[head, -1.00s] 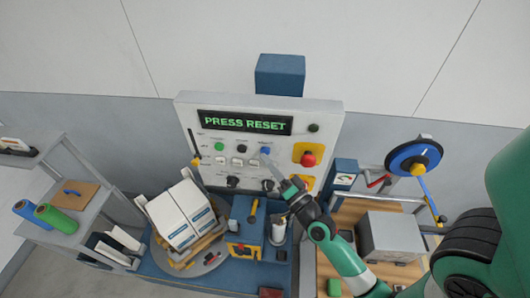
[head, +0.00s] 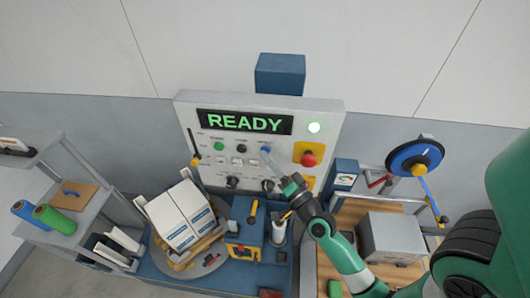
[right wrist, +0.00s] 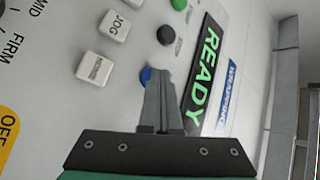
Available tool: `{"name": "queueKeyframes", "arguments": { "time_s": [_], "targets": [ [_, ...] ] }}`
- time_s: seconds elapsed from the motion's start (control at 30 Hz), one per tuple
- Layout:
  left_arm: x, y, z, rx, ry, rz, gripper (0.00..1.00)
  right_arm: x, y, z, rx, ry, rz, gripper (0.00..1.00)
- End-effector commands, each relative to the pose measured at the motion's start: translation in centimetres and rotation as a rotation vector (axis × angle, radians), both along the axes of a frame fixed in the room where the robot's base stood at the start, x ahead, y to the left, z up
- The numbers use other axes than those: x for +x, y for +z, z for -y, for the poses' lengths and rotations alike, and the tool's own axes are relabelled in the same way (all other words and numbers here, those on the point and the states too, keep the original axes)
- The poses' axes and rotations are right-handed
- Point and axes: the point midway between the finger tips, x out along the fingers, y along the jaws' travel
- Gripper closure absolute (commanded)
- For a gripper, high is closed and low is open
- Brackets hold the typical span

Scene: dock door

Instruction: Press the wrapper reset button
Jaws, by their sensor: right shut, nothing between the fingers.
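The control panel (head: 181,110) stands upright at the back, with a display (head: 244,122) reading READY in green. The blue button (head: 265,150) is below the display; in the right wrist view the blue button (right wrist: 146,75) is partly hidden behind my fingertips. My right gripper (head: 268,157) is shut and empty, its tips at the blue button. It also shows in the right wrist view (right wrist: 157,76). Whether the tips touch the button I cannot tell. My left gripper is not in view.
A red knob (head: 308,160) on a yellow plate is right of the blue button. Green (head: 219,146) and black (head: 242,148) buttons are to its left. White boxes (head: 180,216) stand on a turntable below. A grey box (head: 392,236) is at the right.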

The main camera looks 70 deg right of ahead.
Motion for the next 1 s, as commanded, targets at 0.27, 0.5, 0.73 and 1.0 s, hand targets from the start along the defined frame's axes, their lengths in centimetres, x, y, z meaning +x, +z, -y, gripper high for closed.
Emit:
{"name": "queueKeyframes", "arguments": {
  "time_s": [0.27,0.5,0.73,1.0],
  "targets": [
    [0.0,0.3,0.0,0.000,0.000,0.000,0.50,0.0,0.1,-0.2,0.001,-0.001,-0.001,1.00],
    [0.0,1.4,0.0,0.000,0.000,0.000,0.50,-0.3,0.2,-1.4,0.002,0.001,-0.002,1.00],
    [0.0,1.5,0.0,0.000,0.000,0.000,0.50,-0.4,0.0,-1.8,0.000,-0.001,0.001,1.00],
    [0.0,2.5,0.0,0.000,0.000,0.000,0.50,-0.5,0.3,-2.5,0.003,0.002,-0.001,1.00]
  ]
}}
